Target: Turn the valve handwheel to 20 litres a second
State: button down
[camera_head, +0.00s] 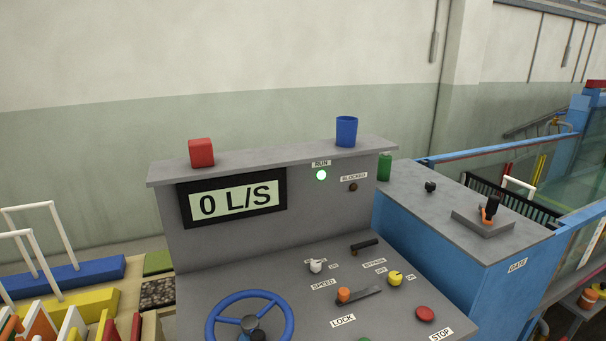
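The blue valve handwheel (213,321) is at the bottom of the head view, on the grey sloping console. Its lower part is cut off by the picture edge. A grey hub and a dark round piece show near its middle. The display (235,202) above it reads 0 L/S. The green lamp (321,175) under the RUN label is lit, and the lamp (353,187) by the BLOCKED label is dark. My gripper is not in view.
The console also bears a white knob (316,266), a yellow knob (395,279), an orange-tipped lever (344,295) and a red STOP button (425,313). A red block (201,152) and blue cup (346,131) stand on its top ledge. The blue gate cabinet (450,256) adjoins at right.

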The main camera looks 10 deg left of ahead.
aim_at(249, 324)
jog(key=u, duration=1.4)
